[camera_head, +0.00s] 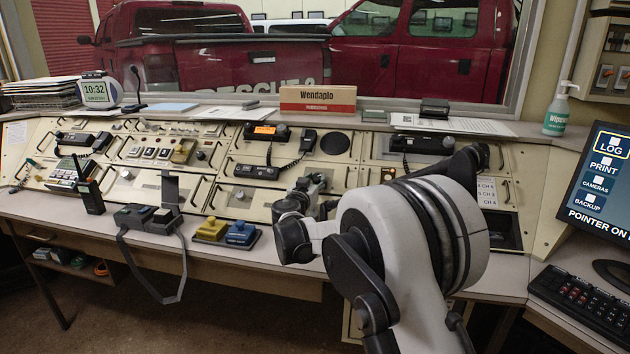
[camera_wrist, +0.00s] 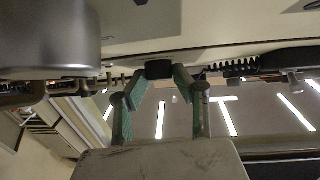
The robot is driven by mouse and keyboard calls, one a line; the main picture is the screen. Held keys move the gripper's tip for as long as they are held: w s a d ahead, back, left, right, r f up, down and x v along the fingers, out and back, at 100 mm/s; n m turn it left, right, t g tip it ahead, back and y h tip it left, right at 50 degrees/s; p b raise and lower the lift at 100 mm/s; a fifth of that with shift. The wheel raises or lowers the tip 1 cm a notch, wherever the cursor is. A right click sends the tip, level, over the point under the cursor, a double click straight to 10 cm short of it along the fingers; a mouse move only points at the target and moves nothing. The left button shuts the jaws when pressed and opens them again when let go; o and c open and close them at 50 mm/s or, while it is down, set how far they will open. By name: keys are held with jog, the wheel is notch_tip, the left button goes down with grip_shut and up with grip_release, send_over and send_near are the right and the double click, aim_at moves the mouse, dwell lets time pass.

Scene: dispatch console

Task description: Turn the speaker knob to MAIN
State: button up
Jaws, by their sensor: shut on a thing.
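My gripper (camera_wrist: 158,76) has its two green fingers drawn together around a small dark block, which looks like the speaker knob (camera_wrist: 158,69), in the wrist view. Its label and pointer are not readable, so I cannot tell its setting. In the head view my gripper (camera_head: 318,182) is at the middle of the sloped console panel (camera_head: 265,200), beneath the black speaker disc (camera_head: 334,143). There the knob is hidden behind my gripper and arm.
A handset (camera_head: 307,140) with a coiled cord hangs just above my gripper. Yellow (camera_head: 212,229) and blue (camera_head: 241,233) pedal-like blocks sit on the desk to the left. A walkie-talkie (camera_head: 91,196) stands farther left. A monitor (camera_head: 603,185) and keyboard (camera_head: 585,300) are at right.

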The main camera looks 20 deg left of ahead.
jog(key=shift+d+n+y, duration=0.1)
jog(key=shift+n+y, duration=0.2)
grip_shut()
jog(key=n+y, duration=0.3)
jog(key=shift+d+g, duration=0.2)
jog(key=shift+g, duration=0.1)
jog(key=shift+n+g+y+p, duration=0.4)
jog(key=shift+n+y, duration=0.6)
jog(key=shift+n, duration=0.3)
jog(key=shift+w+n+g+y, duration=0.1)
jog(key=shift+n+g+y, duration=0.4)
jog(key=shift+n+y, duration=0.4)
jog(key=o, duration=1)
grip_release()
jog(key=shift+o, duration=0.2)
jog(key=v, duration=1.2)
jog(key=shift+r, duration=0.1)
